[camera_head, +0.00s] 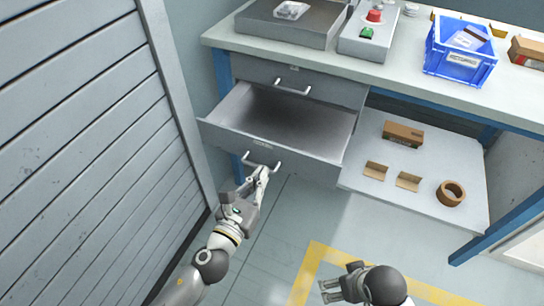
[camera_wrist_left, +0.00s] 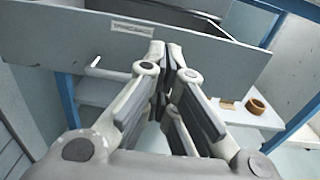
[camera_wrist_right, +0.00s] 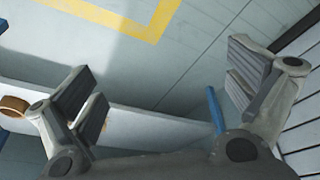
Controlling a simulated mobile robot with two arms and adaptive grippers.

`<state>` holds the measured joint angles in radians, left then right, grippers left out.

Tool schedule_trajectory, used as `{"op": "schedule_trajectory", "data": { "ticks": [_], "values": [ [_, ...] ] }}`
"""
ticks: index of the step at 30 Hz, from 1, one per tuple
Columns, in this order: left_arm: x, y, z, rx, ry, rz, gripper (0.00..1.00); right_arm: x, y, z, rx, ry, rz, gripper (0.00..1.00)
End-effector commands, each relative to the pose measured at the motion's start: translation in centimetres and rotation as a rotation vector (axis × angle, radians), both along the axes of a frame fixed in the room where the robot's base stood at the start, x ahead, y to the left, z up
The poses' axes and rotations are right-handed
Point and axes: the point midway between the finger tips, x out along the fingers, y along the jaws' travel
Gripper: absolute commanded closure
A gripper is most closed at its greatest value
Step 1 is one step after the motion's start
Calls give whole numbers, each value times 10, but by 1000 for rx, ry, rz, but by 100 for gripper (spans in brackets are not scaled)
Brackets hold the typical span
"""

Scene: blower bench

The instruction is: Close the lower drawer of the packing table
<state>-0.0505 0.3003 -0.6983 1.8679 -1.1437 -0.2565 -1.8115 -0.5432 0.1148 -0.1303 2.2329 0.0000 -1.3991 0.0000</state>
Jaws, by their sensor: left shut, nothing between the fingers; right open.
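The lower drawer (camera_head: 225,135) of the packing table is pulled out, and its grey interior looks empty. Its front carries a small label and a pale bar handle (camera_head: 250,162). My left gripper (camera_head: 263,172) is shut and empty, its fingertips close to the handle's right end. In the left wrist view the shut fingertips (camera_wrist_left: 168,48) overlap the drawer front (camera_wrist_left: 230,60) and hide part of the handle (camera_wrist_left: 100,70); contact cannot be told. The upper drawer (camera_head: 255,70) is shut. My right gripper (camera_head: 340,285) is open and empty over the floor; it also shows in the right wrist view (camera_wrist_right: 165,85).
A low shelf (camera_head: 440,160) right of the drawers holds a brown box (camera_head: 403,133), cardboard pieces and a tape roll (camera_head: 450,193). A blue crate (camera_head: 460,50) stands on the tabletop (camera_head: 400,70). A slatted grey wall (camera_head: 85,130) is close on the left. Floor before the drawer is clear.

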Motion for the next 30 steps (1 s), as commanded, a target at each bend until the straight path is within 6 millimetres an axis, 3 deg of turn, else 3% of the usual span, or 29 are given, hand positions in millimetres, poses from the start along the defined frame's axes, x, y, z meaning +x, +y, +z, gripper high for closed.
{"op": "schedule_trajectory", "data": {
  "ticks": [6, 12, 30],
  "values": [
    [36, -20, 0, -2, -1, 0, 100, 0, 0, -1, 0, 0, 0, 0],
    [56, -31, -1, -2, 1, 0, 100, -1, 0, 7, 1, -4, -1, 0],
    [66, -36, 0, -1, 0, -1, 100, -1, 0, 11, 1, -8, -2, 0]
  ]
}}
